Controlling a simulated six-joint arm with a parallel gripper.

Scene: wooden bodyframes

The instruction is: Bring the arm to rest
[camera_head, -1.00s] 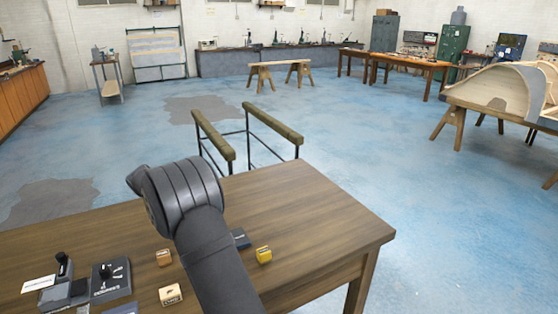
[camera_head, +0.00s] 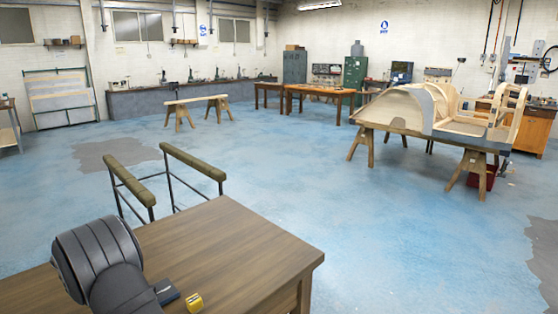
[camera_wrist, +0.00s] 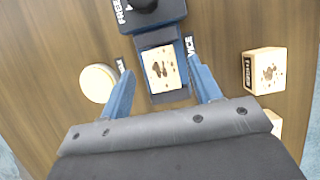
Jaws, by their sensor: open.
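My gripper (camera_wrist: 158,70) shows in the wrist view as two blue fingers, spread apart and pointing down at the wooden table (camera_wrist: 55,55). A pale block with dark specks (camera_wrist: 160,70) appears in the gap between them, beside a dark blue device (camera_wrist: 150,22) with a black knob. Nothing is clamped; how high the fingers are above the block is unclear. In the head view my dark grey arm is folded over the left part of the table (camera_head: 230,245), and the gripper is hidden there.
In the wrist view a pale round piece (camera_wrist: 98,83) lies left of the fingers and a wooden block (camera_wrist: 264,71) lies right. The head view shows a yellow block (camera_head: 195,302) beside the arm, padded rails (camera_head: 130,180) behind the table, and a wooden bodyframe (camera_head: 400,108) on trestles.

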